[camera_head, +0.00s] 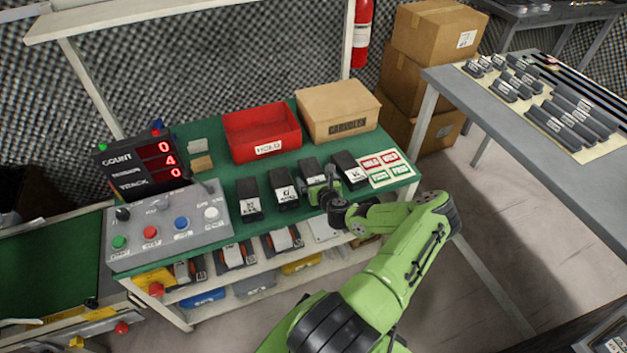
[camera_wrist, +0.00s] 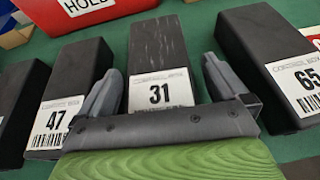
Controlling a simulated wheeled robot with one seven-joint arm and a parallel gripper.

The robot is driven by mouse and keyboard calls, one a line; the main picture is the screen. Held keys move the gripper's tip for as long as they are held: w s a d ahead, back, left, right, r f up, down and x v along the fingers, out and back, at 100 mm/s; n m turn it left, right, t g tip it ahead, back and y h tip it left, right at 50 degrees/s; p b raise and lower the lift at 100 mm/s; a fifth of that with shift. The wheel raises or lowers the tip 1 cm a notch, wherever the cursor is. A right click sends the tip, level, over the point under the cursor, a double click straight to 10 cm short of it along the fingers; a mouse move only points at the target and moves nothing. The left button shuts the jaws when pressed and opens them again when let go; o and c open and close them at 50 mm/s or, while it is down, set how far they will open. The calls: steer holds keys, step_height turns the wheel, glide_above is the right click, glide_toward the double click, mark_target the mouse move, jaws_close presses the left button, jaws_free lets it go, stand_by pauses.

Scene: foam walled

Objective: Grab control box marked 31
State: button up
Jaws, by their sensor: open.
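The control box marked 31 (camera_wrist: 159,50) is a black block with a white label, lying on the green table top. In the wrist view it sits between the two fingers of my gripper (camera_wrist: 165,85), which is open, with one finger at each side of the box. I cannot tell whether the fingers touch it. In the head view my gripper (camera_head: 330,190) is over the same box (camera_head: 311,168), and my arm hides part of it. The box marked 47 (camera_wrist: 72,88) lies to its left and the box marked 65 (camera_wrist: 265,60) to its right.
A red HOLD bin (camera_head: 262,133) and a cardboard box (camera_head: 337,108) stand behind the row. A button panel (camera_head: 170,229) and a counter display (camera_head: 143,166) are at the left. Red and green cards (camera_head: 386,168) lie at the right. Neighbouring boxes leave narrow gaps.

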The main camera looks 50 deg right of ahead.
steer(key=shift+w, duration=0.1)
steer(key=c, duration=1.3)
steer(key=shift+r, duration=0.15)
